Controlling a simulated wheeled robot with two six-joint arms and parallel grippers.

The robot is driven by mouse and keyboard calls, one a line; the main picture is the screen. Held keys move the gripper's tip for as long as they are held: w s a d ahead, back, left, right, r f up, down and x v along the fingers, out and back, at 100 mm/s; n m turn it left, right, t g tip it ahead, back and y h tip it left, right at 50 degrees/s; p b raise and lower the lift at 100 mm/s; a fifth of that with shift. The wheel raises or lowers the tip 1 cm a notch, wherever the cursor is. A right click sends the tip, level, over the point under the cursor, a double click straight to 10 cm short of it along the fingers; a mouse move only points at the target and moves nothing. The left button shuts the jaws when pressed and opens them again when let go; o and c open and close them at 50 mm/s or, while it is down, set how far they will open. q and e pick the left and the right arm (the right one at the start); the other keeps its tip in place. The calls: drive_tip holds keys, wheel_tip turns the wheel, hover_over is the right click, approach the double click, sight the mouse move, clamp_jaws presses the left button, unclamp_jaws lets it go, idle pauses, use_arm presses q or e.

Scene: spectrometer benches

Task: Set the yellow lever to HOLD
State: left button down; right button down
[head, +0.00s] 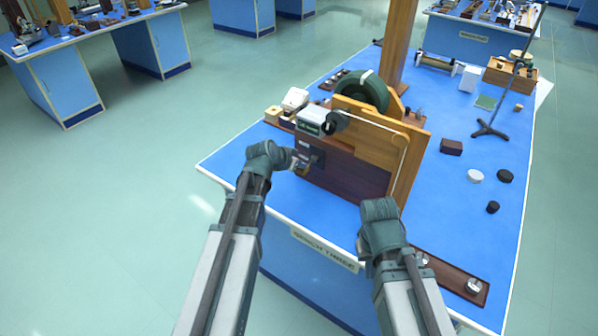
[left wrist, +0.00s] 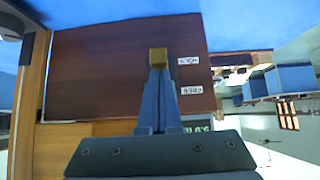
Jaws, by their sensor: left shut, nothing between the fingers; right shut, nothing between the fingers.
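The yellow lever (head: 304,170) is on the dark brown front panel of a wooden apparatus (head: 345,178) at the bench's near side. In the left wrist view its yellow end (left wrist: 158,57) shows at the tips of my left gripper (left wrist: 159,72). The fingers are closed together with nothing between them, touching or very close to the lever; I cannot tell which. Two small white labels (left wrist: 188,60) sit beside the lever; their words are too blurred to read surely. My left gripper (head: 297,161) is in front of the panel. My right gripper (head: 361,246) is shut and empty near the front edge.
A grey box with a dial (head: 318,120) and a green wheel (head: 362,92) stand on the apparatus. A wooden post rises behind it. A dark strip with knobs (head: 455,277) lies at the front right. Several small blocks, discs and a stand (head: 490,128) occupy the right side.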

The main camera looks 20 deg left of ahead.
use_arm(q)
drive_tip(key=shift+s+a+f+t+b, duration=0.15)
drive_tip(key=shift+f+t+b, duration=0.1)
drive_tip(key=shift+f+b, duration=0.35)
drive_tip(key=shift+s+d+f+t+b, duration=0.15)
drive_tip(key=shift+f+t+b, duration=0.15)
drive_tip(key=shift+b, duration=0.35)
drive_tip(key=shift+a+r, duration=0.1)
drive_tip(key=shift+r, duration=0.05)
use_arm(e)
wheel_tip(320, 180, down, 3)
drive_tip(key=shift+r, duration=0.1)
use_arm(q)
drive_tip(key=shift+r+p, duration=0.1)
drive_tip(key=shift+p, duration=0.2)
use_arm(e)
drive_tip(key=shift+r, duration=0.1)
use_arm(q)
drive_tip(key=shift+r+p, duration=0.65)
drive_tip(key=shift+p, duration=0.05)
use_arm(e)
drive_tip(key=shift+r, duration=0.7)
